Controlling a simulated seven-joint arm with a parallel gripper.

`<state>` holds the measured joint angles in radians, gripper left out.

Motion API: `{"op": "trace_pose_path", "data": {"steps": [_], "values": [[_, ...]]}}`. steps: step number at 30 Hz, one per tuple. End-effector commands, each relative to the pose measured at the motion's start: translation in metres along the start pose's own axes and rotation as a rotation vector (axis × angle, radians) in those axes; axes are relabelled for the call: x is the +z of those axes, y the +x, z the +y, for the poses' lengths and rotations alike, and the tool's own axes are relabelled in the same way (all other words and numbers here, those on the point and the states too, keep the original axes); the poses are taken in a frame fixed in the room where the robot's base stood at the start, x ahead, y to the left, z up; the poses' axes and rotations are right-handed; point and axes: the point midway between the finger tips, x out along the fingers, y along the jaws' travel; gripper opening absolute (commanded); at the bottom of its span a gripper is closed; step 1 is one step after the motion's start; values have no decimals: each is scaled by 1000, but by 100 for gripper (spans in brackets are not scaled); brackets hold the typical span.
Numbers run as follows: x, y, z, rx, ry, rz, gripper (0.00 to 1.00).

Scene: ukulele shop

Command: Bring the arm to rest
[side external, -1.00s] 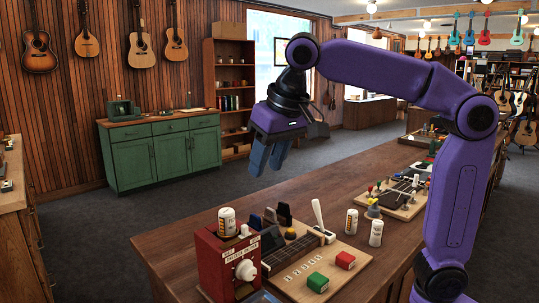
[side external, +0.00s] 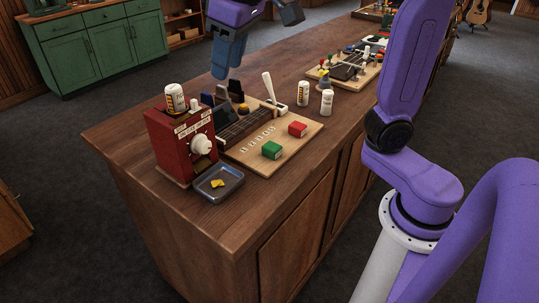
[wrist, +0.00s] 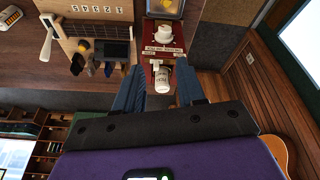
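My gripper (side external: 258,40) is at the top of the side external view, with two blue fingers spread apart. It hangs in the air above the far-left part of the wooden workbench (side external: 240,225), behind the red box. In the wrist view my gripper (wrist: 158,82) shows both blue fingers with a wide gap and nothing held between them. Beyond the fingertips in that view are a white labelled can (wrist: 160,83) and the red box (wrist: 170,45). The top of my gripper's body is cut off in the side view.
The red box (side external: 168,145) has a white knob and the can on top. A small tray (side external: 232,189) holds yellow pieces. A wooden board (side external: 240,160) carries a fretboard, a green block (side external: 272,150) and a red block (side external: 298,129). Two cans stand behind. The bench front is clear.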

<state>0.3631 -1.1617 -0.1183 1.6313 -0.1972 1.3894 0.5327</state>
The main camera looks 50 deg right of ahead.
Motion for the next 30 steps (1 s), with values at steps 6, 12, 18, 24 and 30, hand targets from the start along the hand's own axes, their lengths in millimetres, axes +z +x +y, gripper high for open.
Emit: {"op": "trace_pose_path", "data": {"steps": [6, 12, 18, 24, 30], "values": [[84, 48, -6, -63, -303, -93, 39], [168, 85, 1, -123, -552, -165, 39], [238, 111, 16, -168, -733, -218, 39], [267, 120, 24, -186, -807, -238, 39], [268, 121, 24, -188, -812, -239, 39]]}}
